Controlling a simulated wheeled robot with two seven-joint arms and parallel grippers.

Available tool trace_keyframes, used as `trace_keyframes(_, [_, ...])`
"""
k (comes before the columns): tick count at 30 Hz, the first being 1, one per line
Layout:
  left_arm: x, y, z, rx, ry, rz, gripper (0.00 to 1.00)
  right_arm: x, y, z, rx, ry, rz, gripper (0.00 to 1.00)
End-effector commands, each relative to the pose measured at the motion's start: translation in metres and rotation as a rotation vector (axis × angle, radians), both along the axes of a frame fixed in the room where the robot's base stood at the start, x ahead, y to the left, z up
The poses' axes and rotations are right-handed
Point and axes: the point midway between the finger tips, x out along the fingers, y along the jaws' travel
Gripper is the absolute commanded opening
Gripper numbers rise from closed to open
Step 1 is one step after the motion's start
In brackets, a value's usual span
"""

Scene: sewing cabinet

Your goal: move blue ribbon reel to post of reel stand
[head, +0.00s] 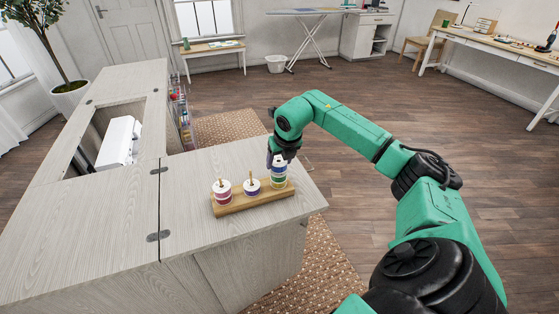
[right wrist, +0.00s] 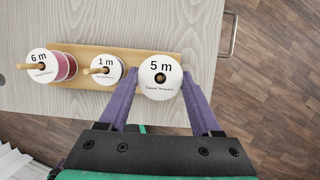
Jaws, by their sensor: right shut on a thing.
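The wooden reel stand (head: 233,207) lies on the cabinet top, with reels on its posts. My right gripper (head: 277,160) is over the right post, its purple fingers (right wrist: 160,95) on either side of a white-faced reel marked "5 m" (right wrist: 161,72). It is shut on this reel, which appears to be the blue ribbon reel (head: 279,170), above yellow and green bands at the right post. A brownish post tip seems to show in its hole. The middle post bears a purple reel (head: 252,188), the left post red reels (head: 222,194). My left gripper is out of view.
The cabinet top (head: 195,180) is clear around the stand. A white machine (head: 119,142) sits in the cabinet's opening at left. The cabinet's right edge is close to the stand, with a metal handle (right wrist: 229,35) beyond it.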

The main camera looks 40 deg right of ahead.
Motion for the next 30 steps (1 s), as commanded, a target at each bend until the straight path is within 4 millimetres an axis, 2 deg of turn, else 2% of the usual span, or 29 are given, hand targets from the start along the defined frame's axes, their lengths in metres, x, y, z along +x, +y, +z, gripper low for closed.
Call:
trace_keyframes(1, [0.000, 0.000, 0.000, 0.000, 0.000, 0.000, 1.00, 0.000, 0.000, 0.000, 0.000, 0.000, 0.000, 0.73])
trace_keyframes(3, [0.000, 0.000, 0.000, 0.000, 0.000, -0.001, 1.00, 0.000, 0.000, 0.000, 0.000, 0.000, 0.000, 0.99])
trace_keyframes(10, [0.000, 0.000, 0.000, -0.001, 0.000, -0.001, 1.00, 0.000, 0.000, 0.001, 0.000, 0.000, 0.000, 1.00])
trace_keyframes(14, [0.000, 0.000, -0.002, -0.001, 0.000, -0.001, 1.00, -0.003, 0.001, 0.011, -0.001, -0.003, 0.000, 1.00])
trace_keyframes(17, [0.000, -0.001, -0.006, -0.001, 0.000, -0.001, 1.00, -0.012, 0.003, 0.031, -0.004, -0.005, 0.001, 1.00])
trace_keyframes(24, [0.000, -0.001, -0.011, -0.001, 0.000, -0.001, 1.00, -0.037, 0.013, 0.099, -0.001, -0.006, 0.001, 1.00])
trace_keyframes(27, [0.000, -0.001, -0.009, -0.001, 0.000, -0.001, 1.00, -0.046, 0.016, 0.120, 0.000, -0.004, 0.000, 1.00])
trace_keyframes(30, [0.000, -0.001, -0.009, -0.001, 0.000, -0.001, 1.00, -0.051, 0.018, 0.131, 0.000, -0.002, 0.000, 1.00])
